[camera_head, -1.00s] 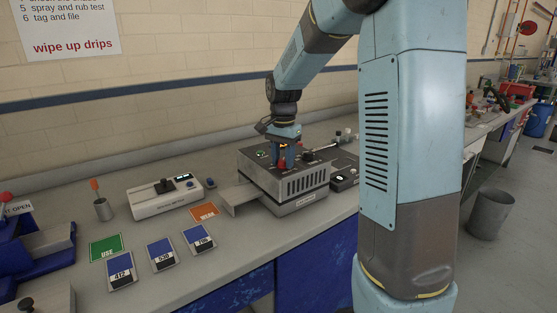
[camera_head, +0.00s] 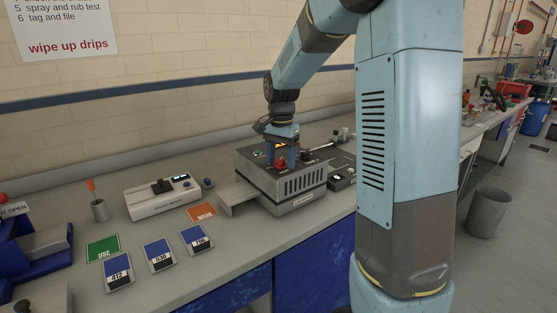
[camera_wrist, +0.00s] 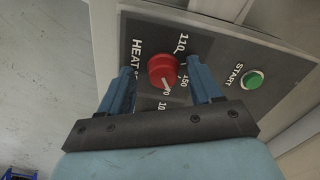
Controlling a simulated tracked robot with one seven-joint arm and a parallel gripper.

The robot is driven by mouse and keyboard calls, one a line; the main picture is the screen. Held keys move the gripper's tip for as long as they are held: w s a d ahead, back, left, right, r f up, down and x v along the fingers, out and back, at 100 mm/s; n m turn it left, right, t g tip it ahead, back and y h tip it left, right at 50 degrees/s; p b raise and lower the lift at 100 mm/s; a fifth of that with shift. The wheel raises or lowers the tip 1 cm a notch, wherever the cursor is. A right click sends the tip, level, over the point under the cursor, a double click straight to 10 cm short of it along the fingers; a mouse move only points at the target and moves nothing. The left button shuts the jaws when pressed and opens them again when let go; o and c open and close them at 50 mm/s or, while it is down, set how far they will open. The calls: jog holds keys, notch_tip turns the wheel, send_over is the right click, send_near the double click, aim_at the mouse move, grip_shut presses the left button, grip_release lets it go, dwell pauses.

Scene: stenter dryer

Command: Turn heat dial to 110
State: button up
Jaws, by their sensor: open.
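The heat dial (camera_wrist: 163,70) is a round red knob on the dark panel of the stenter dryer (camera_head: 305,184), beside the HEAT lettering. In the wrist view its white pointer mark faces down in the picture, by the lower number, which looks like 70. The 110 mark is at the upper right of the knob, with 150 below it. My gripper (camera_wrist: 162,72) is open, with one blue finger on each side of the dial. I cannot tell if either finger touches it. In the head view my gripper (camera_head: 281,158) is low over the dryer's top and mostly hides the dial.
A green START button (camera_wrist: 254,79) sits right of the dial in the wrist view. A white meter (camera_head: 165,197), an orange WEAR card (camera_head: 202,212), a green USE card (camera_head: 103,249) and blue sample cards lie left of the dryer. A bin (camera_head: 487,213) stands on the floor.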

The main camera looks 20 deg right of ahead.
aim_at(281, 160)
notch_tip(281, 160, up, 14)
jog(key=shift+f, duration=0.25)
jog(key=shift+c, duration=0.3)
